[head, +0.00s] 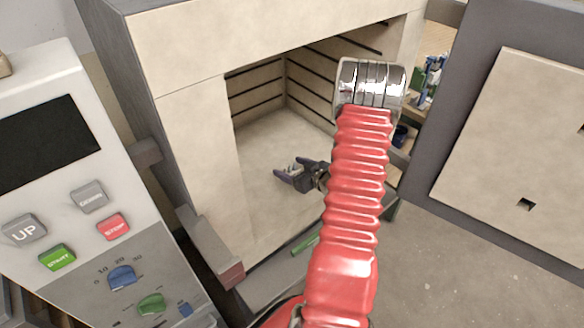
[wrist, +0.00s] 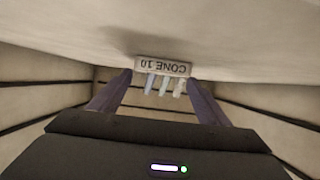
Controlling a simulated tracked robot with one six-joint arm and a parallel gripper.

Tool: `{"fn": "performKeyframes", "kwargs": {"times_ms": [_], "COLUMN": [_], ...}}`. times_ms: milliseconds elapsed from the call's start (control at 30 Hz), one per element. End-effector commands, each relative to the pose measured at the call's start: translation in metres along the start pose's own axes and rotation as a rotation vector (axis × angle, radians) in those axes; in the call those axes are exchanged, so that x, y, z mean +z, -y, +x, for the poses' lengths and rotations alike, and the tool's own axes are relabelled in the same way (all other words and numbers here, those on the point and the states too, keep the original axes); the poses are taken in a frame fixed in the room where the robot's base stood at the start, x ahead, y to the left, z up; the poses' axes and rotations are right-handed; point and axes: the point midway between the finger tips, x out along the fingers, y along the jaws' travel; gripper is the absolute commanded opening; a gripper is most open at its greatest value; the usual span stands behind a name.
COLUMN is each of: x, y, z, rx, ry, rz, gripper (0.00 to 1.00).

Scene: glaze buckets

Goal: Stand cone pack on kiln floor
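The cone pack (wrist: 163,67) is a pale block marked "CONE 10", with several small pale cones. In the wrist view it shows upside down between the tips of my gripper (wrist: 160,80), whose two dark purple fingers sit against its ends. In the head view my gripper (head: 284,174) is inside the kiln chamber, low over the pale kiln floor (head: 265,145), with a bit of the pack (head: 293,168) showing between the fingers. The kiln floor fills the top of the wrist view (wrist: 230,40), close to the pack's base. I cannot tell whether they touch.
The kiln's side and back walls carry dark grooves (head: 257,91). The open kiln door (head: 500,150) stands at the right and a control panel (head: 90,200) at the left. A green rod-like object (head: 304,244) lies near the kiln mouth. The kiln floor around the pack looks clear.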

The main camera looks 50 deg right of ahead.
Motion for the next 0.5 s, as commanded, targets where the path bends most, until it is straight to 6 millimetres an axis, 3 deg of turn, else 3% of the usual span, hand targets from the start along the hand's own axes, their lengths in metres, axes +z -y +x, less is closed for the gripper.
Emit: {"fn": "performKeyframes", "kwargs": {"times_ms": [500], "x": [-0.0015], "y": [0.0], "z": [-0.0067], "rx": [0.0], "ry": [0.001], "rz": [0.0], "gripper": [0.77]}}
